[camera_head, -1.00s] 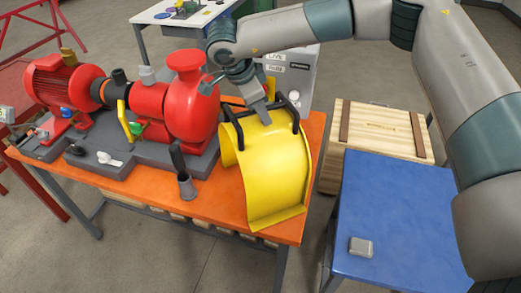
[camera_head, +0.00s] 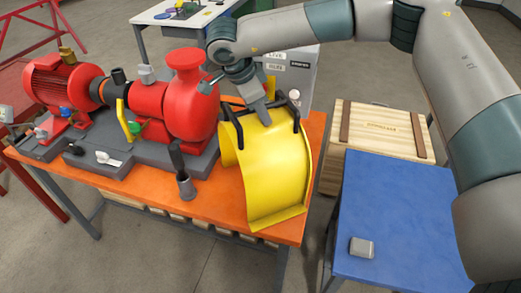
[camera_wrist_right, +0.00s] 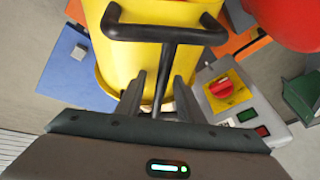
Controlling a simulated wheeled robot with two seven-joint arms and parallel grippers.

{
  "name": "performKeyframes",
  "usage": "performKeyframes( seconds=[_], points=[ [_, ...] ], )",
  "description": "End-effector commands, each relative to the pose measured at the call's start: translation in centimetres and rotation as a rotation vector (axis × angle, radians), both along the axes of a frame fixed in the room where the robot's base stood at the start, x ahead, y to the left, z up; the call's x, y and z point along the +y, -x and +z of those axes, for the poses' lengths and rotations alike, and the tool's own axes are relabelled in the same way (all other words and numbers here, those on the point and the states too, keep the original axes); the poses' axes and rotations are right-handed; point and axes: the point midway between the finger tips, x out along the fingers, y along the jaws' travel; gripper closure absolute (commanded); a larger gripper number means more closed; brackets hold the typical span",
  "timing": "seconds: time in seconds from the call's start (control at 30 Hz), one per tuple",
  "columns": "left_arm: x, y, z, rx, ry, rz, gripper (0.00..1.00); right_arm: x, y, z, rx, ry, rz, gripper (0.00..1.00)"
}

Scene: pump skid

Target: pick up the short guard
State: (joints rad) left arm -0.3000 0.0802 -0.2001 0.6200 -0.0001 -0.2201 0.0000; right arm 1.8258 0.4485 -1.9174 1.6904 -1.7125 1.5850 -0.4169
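The short guard (camera_head: 272,172) is a curved yellow cover with black handles on top. It rests at the right end of the orange bench top. My right gripper (camera_head: 264,113) reaches down from above to the black handle (camera_head: 240,108) of the guard. In the right wrist view the dark handle bar (camera_wrist_right: 164,70) runs between the two fingers of my right gripper (camera_wrist_right: 159,88), with yellow showing in gaps beside it. The fingers look open around the bar. The guard also shows there (camera_wrist_right: 110,72). My left gripper is not in view.
A red pump (camera_head: 190,105) and motor (camera_head: 60,85) stand left of the guard on the orange bench (camera_head: 215,208). A blue table (camera_head: 395,215) with a small grey block (camera_head: 361,247) and a wooden crate (camera_head: 380,135) are at right.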

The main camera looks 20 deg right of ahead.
Motion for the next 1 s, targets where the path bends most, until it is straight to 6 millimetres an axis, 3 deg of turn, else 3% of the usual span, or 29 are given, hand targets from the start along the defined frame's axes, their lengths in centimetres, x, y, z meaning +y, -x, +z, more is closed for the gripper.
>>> performKeyframes(
  seconds=[0.3,0.43,0.47,1.0],
  points=[
    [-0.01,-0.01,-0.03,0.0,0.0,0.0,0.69,0.0,0.0,-0.01,0.0,0.0,0.0,0.66],
    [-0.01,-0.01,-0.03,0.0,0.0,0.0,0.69,-0.01,0.0,-0.01,0.0,0.0,0.0,0.97],
    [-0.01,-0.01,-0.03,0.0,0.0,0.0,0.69,0.0,0.01,-0.01,0.0,0.0,0.0,1.0],
    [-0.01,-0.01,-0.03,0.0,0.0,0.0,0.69,-0.01,0.03,-0.05,0.001,0.0,0.0,1.0]
  ],
)
